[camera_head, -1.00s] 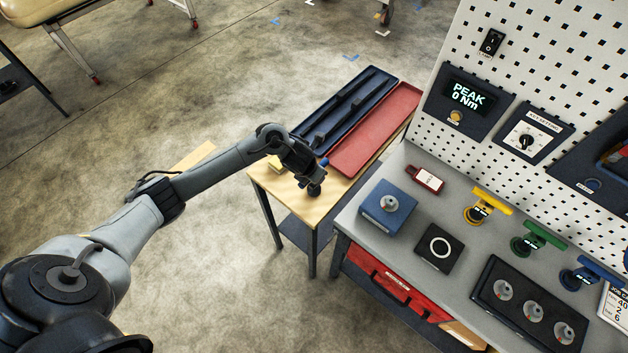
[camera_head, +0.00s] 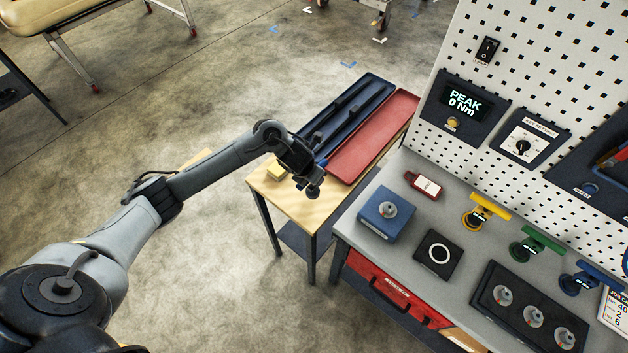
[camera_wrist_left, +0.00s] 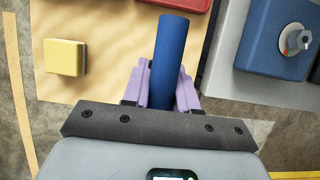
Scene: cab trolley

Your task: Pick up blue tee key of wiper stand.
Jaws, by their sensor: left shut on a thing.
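My left gripper (camera_head: 309,174) is above the right part of the small wooden table (camera_head: 290,205). In the left wrist view, its purple fingers (camera_wrist_left: 160,90) are shut on a blue cylindrical bar (camera_wrist_left: 171,55), which points away from the palm. Only a bit of blue and a dark rounded end show at the gripper in the head view; I cannot tell whether the bar is part of a tee key. A blue tee key (camera_head: 598,272) stands at the right of the grey bench, beside green (camera_head: 541,238) and yellow (camera_head: 490,207) ones. My right gripper is not in view.
A dark tray (camera_head: 345,112) and red tray (camera_head: 375,135) lie on the wooden table, with a yellow block (camera_head: 276,173). The bench (camera_head: 400,187) holds a blue box (camera_head: 386,213), a black ring pad (camera_head: 438,254) and a black knob block (camera_head: 529,308). A pegboard (camera_head: 560,60) rises behind.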

